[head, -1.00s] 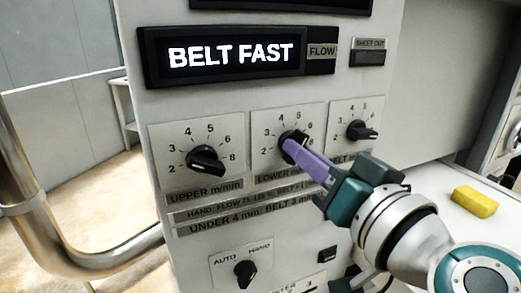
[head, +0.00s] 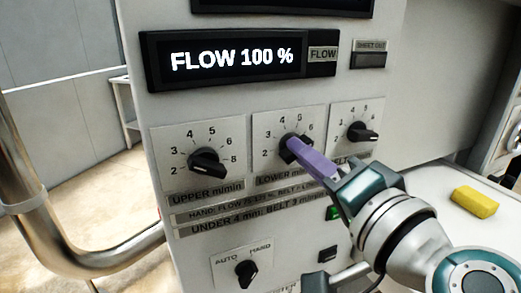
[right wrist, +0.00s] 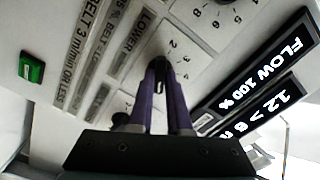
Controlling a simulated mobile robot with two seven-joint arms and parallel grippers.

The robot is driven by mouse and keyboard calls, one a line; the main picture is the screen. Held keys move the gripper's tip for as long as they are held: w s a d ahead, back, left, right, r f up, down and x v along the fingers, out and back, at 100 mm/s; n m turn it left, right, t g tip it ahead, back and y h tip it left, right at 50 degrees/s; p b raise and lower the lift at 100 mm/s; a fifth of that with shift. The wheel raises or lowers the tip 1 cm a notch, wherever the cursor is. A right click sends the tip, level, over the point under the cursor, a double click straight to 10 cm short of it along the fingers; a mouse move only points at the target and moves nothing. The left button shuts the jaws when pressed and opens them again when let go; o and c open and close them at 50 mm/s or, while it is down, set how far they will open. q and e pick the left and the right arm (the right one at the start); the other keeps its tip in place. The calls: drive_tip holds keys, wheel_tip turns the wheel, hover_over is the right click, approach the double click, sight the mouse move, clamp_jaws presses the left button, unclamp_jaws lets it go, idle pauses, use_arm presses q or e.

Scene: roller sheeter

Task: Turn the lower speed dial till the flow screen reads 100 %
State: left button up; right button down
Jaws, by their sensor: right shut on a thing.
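The flow screen (head: 232,59) reads "FLOW 100 %" in the head view, and the same text shows sideways in the right wrist view (right wrist: 264,76). The lower speed dial (head: 289,143) is the black knob in the middle of the row of three. My right gripper (head: 297,150) is shut on this dial with its purple fingers, coming from the lower right. In the right wrist view the two fingers (right wrist: 160,72) close together at the dial, and they hide most of it. My left gripper is not in view.
The upper dial (head: 207,163) is to the left and the belt dial (head: 361,132) close on the right. An AUTO/HAND switch (head: 246,273) sits below. A lit green button (head: 333,213) is beside my gripper. A yellow block (head: 474,201) lies on the white surface at right.

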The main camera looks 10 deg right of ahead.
idle(0.3)
drive_tip(key=c, duration=0.9)
unclamp_jaws()
drive_tip(key=shift+o, duration=0.2)
drive_tip(key=s+d+b, duration=0.2)
drive_tip(key=s, duration=0.7)
drive_tip(key=shift+s, duration=0.35)
drive_tip(key=shift+a, duration=0.1)
